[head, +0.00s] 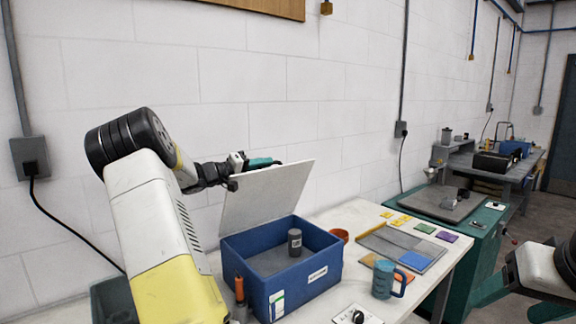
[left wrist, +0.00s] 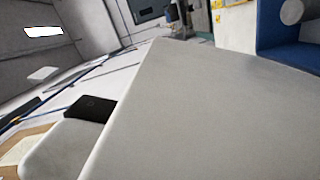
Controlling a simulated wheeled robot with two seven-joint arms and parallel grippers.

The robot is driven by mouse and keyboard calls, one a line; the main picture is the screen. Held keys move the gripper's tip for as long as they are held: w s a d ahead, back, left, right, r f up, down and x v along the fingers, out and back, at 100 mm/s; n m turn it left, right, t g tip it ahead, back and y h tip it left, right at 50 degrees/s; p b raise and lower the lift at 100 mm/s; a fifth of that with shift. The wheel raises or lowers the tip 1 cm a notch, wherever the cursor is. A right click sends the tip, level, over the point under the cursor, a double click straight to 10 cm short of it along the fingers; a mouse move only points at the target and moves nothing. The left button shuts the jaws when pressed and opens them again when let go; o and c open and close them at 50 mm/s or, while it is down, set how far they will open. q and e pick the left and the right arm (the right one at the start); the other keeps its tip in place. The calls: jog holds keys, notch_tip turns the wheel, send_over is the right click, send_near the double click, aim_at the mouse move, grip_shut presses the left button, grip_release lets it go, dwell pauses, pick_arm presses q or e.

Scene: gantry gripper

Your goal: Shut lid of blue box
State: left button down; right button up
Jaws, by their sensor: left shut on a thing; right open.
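The blue box (head: 288,290) stands on the white table, with its lid (head: 265,197) raised at the back. The lid is a pale grey panel, tilted steeply and open. My left gripper (head: 238,176) is at the lid's upper left edge and is shut on it. In the left wrist view the lid (left wrist: 215,115) fills most of the picture, and a corner of the blue box (left wrist: 268,28) shows at the upper right. A dark grey can (head: 295,242) stands inside the box. My right arm enters at the lower right, but its gripper is not clearly seen.
A teal mug (head: 383,280) and a reddish cup (head: 340,236) stand right of the box. An orange-handled tool (head: 239,289) is by its left front. The wall is close behind.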

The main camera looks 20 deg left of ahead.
pick_arm(q)
jog(key=shift+a+f, duration=0.15)
jog(key=c, duration=1.6)
grip_release()
jog(key=shift+o, duration=0.7)
jog(key=shift+v, duration=3.95)
